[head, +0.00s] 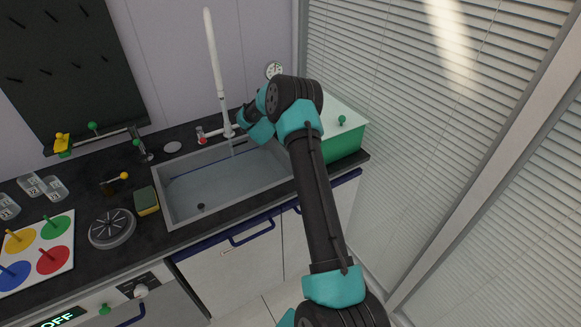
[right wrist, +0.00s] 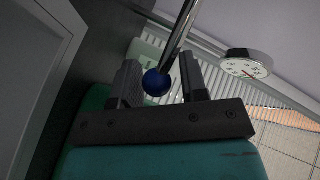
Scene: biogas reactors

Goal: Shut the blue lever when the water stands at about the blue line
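The sink (head: 168,212) is set in the dark counter. A thin stream falls from the white tap (head: 216,68) into it. A blue line (head: 185,173) runs along its back wall. The clear water makes its exact level hard to read. The blue lever's round knob (right wrist: 157,83) sits between the fingers of my right gripper (right wrist: 160,72) in the right wrist view. The fingers stand apart, with a small gap visible on the right side of the knob. In the head view my right arm hides the lever. My left gripper is out of view.
A red-marked valve (head: 201,135) is left of the tap base. A green box (head: 344,144) stands right of the sink, and a gauge (head: 274,71) is on the wall behind. A sponge (head: 146,201) and a round grey lid (head: 112,229) lie left of the sink.

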